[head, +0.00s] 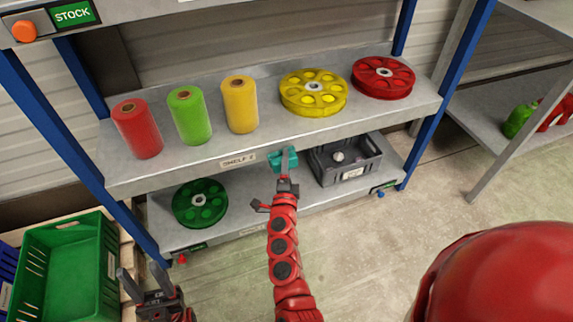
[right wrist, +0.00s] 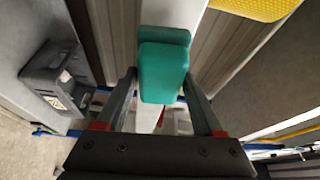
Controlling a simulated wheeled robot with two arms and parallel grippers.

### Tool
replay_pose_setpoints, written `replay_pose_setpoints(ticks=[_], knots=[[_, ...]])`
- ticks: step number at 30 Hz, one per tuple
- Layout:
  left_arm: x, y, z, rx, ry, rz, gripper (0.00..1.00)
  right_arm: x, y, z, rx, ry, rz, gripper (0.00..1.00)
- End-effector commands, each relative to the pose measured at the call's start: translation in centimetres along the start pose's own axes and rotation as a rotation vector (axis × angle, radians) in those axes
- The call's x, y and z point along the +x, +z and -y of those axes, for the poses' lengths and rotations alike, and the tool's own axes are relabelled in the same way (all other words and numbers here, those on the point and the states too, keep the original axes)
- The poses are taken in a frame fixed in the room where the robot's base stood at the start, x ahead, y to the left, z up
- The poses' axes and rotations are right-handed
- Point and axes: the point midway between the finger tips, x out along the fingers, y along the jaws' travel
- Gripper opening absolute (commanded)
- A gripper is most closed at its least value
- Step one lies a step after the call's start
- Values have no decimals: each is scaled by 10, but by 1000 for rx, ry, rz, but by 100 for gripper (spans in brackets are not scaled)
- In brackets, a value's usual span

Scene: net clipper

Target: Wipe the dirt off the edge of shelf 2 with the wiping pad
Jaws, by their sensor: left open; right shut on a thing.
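My right gripper (head: 286,168) is shut on the teal wiping pad (head: 276,158), which also shows between its fingers in the right wrist view (right wrist: 162,72). In the head view the pad overlaps the front edge of shelf 2 (head: 210,168), just right of its label (head: 238,161). I cannot tell whether it touches the edge. No dirt can be made out on the visible edge; the part behind the pad and gripper is hidden. My left gripper (head: 141,276) is open and empty at the lower left, away from the shelf.
Red, green and yellow spools (head: 189,115) and two reels (head: 313,92) stand on shelf 2. Below are a dark green reel (head: 200,204) and a grey bin (head: 347,173). Blue posts (head: 118,211) flank the shelves. A green crate (head: 62,262) stands at left. Floor in front is clear.

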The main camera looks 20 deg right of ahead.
Motion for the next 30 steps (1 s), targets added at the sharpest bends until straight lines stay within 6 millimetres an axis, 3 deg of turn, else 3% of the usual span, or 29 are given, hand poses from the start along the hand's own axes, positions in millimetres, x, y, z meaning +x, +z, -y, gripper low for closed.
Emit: replay_pose_setpoints(ticks=[30], knots=[[-3, 0, 0, 0, 0, 0, 50, 16, 6, 0, 0, 0, 0, 25]])
